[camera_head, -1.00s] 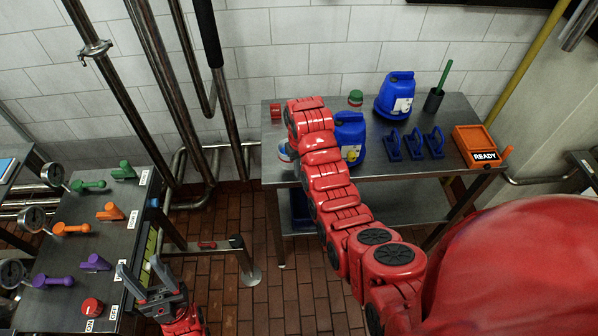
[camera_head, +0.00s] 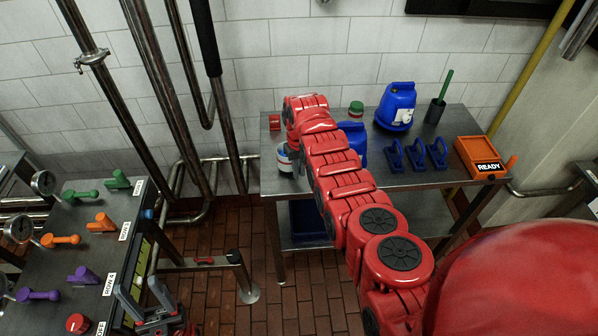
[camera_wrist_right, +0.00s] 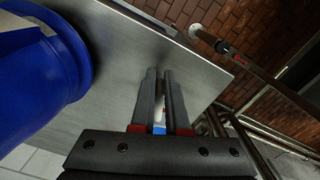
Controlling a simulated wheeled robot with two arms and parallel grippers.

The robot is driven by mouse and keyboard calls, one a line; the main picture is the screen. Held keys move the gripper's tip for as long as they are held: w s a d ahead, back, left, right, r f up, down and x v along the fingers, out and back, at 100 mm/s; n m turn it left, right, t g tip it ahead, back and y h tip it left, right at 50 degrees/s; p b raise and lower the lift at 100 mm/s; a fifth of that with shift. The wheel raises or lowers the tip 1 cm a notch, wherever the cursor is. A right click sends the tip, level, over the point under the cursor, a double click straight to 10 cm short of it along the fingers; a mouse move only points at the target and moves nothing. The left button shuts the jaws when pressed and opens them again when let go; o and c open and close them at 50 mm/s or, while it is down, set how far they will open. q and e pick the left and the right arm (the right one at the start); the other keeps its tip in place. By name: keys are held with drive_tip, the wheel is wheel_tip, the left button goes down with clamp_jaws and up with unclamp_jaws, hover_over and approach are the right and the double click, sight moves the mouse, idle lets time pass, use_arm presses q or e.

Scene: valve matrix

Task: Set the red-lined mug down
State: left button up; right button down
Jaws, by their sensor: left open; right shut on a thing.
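A small white and blue round item (camera_head: 285,160), apparently the mug, shows at the left end of the steel table (camera_head: 400,180), partly behind my right arm. Its lining cannot be made out. In the right wrist view, the fingers of my right gripper (camera_wrist_right: 165,75) are nearly together, with a white, red and blue piece (camera_wrist_right: 159,122) showing between them. Whether the held thing touches the tabletop cannot be told. My left gripper (camera_head: 145,291) is open and empty beside the valve bench.
Blue jugs (camera_head: 396,106), one partly behind my arm, several blue handled items (camera_head: 416,154), a green-lidded jar (camera_head: 356,109) and an orange READY box (camera_head: 480,152) stand on the table. The valve bench (camera_head: 75,220) is at left. A low rail (camera_head: 205,261) stands between them.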

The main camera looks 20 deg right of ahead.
drive_tip(key=shift+f, duration=0.85)
drive_tip(key=c, duration=1.4)
unclamp_jaws()
drive_tip(key=shift+f, duration=0.1)
drive_tip(key=o, duration=0.5)
